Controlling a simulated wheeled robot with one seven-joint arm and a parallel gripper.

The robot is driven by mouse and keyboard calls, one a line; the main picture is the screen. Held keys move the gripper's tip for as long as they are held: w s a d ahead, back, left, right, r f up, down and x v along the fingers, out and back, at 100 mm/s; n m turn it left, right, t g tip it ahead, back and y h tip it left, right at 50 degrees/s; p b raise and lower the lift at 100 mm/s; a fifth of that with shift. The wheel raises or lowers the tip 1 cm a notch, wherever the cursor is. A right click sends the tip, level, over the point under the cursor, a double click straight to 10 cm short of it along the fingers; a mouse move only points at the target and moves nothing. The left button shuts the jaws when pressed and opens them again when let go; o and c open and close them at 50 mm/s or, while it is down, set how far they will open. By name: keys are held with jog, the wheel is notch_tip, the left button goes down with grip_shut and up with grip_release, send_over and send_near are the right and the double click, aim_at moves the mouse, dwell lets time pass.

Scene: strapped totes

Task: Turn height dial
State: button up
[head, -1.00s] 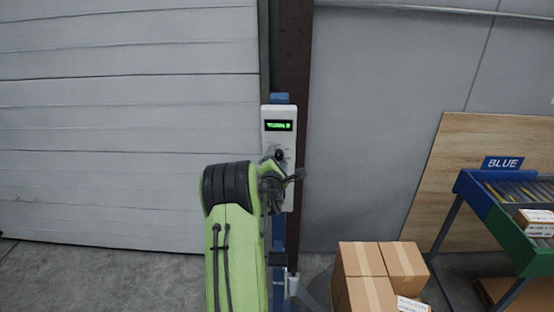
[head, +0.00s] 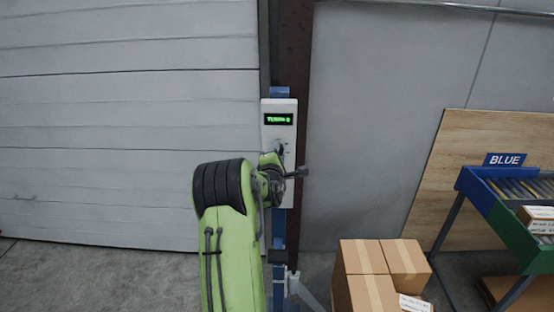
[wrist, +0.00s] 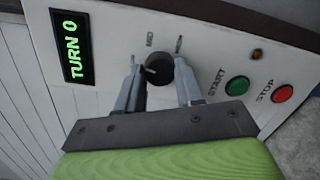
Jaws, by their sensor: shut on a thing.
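The height dial (wrist: 160,70) is a black round knob on a white control panel (head: 290,106), with "MID" and another, partly hidden label around it. My gripper (wrist: 165,76) has its two grey fingers on either side of the dial and is shut on it. In the head view my gripper (head: 279,152) is at the panel and hides most of the dial. The panel's green display (wrist: 72,46) reads "TURN 0".
A green START button (wrist: 237,86) and a red STOP button (wrist: 284,93) sit beside the dial. The panel hangs on a blue post (head: 280,240). Cardboard boxes (head: 362,257) and a conveyor with a BLUE sign (head: 504,160) stand to the right.

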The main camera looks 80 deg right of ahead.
jog(key=m+b, duration=0.5)
jog(key=m, duration=0.1)
jog(key=m+t+b, duration=0.1)
jog(key=m+b, duration=0.4)
jog(key=m, duration=0.2)
jog(key=m+t+y+b, duration=0.1)
jog(key=m+b, duration=0.4)
jog(key=m, duration=0.1)
jog(key=shift+s+m, duration=0.25)
jog(key=shift+m, duration=0.15)
dwell(0.4)
jog(key=o, duration=1)
jog(key=shift+r, duration=0.1)
jog(key=shift+o, duration=0.2)
jog(key=b+v, duration=0.1)
jog(key=v, duration=1.4)
jog(key=shift+s+a+b, duration=0.25)
jog(key=shift+a+b, duration=0.05)
jog(key=shift+b, duration=0.05)
jog(key=shift+r, duration=0.1)
